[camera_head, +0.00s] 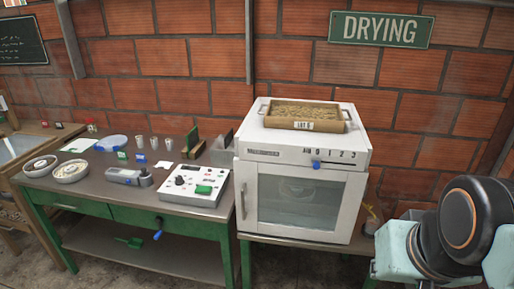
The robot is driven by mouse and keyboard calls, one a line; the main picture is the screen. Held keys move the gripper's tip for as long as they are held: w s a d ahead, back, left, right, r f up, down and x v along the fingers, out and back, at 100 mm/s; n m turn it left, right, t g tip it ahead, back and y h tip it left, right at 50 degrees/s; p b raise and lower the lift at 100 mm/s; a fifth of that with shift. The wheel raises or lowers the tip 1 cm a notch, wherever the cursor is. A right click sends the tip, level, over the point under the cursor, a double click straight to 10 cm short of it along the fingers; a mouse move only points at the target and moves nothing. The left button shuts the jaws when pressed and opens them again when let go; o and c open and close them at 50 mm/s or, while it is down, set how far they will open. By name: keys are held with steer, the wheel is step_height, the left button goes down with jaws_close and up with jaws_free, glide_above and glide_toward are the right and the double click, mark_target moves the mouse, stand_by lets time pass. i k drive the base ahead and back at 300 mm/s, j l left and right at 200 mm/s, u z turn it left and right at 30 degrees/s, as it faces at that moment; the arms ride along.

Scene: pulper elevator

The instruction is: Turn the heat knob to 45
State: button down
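A white drying oven (360,190) with a glass door stands on the table at centre right. Its top front strip carries a blue knob (316,164) with the marks 1, 2 and 3 beside it. A white control box (196,186) with a small black knob (180,181), red buttons and a green part lies on the green table to the left. I cannot tell which knob is the heat knob, and no 45 mark is readable. My arm shows at the lower right, black and pale teal, apart from the oven. My gripper's fingers are not in view.
A tray of beans (305,112) with a label sits on the oven. The green table (130,195) holds round dishes (70,172), a grey device (130,176) and small cards. A DRYING sign (381,29) hangs above.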

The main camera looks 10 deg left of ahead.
mark_target(179, 181)
steer(key=u, duration=1.3)
steer(key=i+l+u, duration=0.2)
steer(key=i, duration=0.3)
steer(key=i+l+u, duration=0.15)
steer(key=i, duration=0.35)
